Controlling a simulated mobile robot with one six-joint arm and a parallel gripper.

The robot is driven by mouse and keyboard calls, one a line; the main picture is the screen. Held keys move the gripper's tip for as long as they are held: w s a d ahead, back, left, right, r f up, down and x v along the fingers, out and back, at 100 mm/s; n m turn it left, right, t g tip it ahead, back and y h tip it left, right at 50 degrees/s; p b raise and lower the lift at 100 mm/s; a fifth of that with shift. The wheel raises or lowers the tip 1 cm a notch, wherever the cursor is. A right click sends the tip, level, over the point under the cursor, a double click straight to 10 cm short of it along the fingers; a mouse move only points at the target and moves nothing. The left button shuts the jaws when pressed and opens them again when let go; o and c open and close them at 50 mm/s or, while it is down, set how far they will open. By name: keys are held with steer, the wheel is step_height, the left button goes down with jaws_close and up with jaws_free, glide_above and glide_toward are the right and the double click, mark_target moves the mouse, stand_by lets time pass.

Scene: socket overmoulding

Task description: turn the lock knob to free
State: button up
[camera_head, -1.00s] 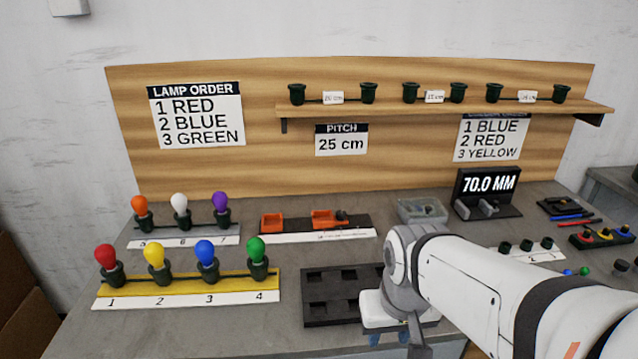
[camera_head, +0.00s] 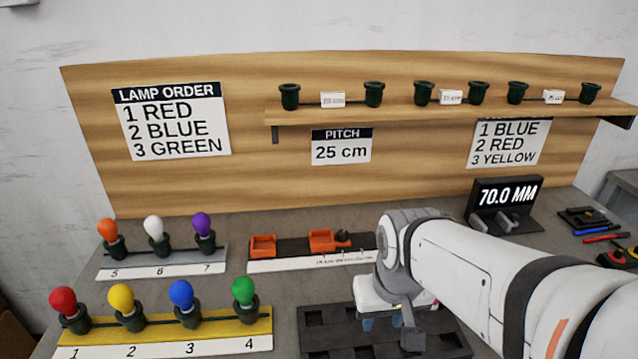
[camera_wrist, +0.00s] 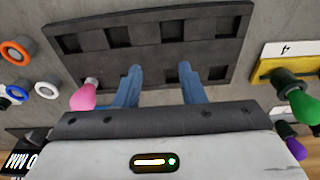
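A dark round knob-like part (camera_head: 343,238) sits at the right end of the second orange block (camera_head: 321,241), on a dark strip fixture with a white label edge (camera_head: 310,263). I cannot tell from the small print whether this is the lock knob or how it is set. My gripper (camera_head: 388,322) is in front of and lower right of that fixture, above the dark tray. In the wrist view, my gripper's two blue fingers (camera_wrist: 160,84) stand apart with nothing between them. The knob-like part cannot be made out in the wrist view.
A dark tray with square pockets (camera_head: 322,317) lies below my gripper. Lamp rows stand on a yellow rail (camera_head: 215,327) and a grey rail (camera_head: 180,259) at left. A 70.0 MM display (camera_head: 507,196) stands at right. A pink bulb (camera_wrist: 83,97) shows beside the tray.

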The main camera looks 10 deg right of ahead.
steer(key=shift+o, duration=1.3)
steer(key=shift+w+a+r, duration=0.1)
steer(key=shift+w+r, duration=0.05)
steer(key=shift+w, duration=0.15)
steer(key=w+m, duration=0.1)
steer(key=w+r+m+p, duration=0.1)
steer(key=w, duration=0.1)
steer(key=w+r+m+p, duration=0.1)
steer(key=w, duration=0.1)
steer(key=shift+w+a+r+y, duration=0.1)
steer(key=shift+a+r+y, duration=0.15)
steer(key=shift+y, duration=0.15)
steer(key=m+g+y+p, duration=0.1)
steer(key=m+y+p, duration=0.5)
steer(key=m, duration=1.1)
glide_toward(343, 232)
steer(key=a+h+p, duration=0.2)
steer(key=x, duration=0.7)
steer(key=shift+a+f, duration=0.1)
steer(key=shift+f, duration=0.2)
steer(key=c, duration=0.9)
steer(key=shift+c, duration=0.4)
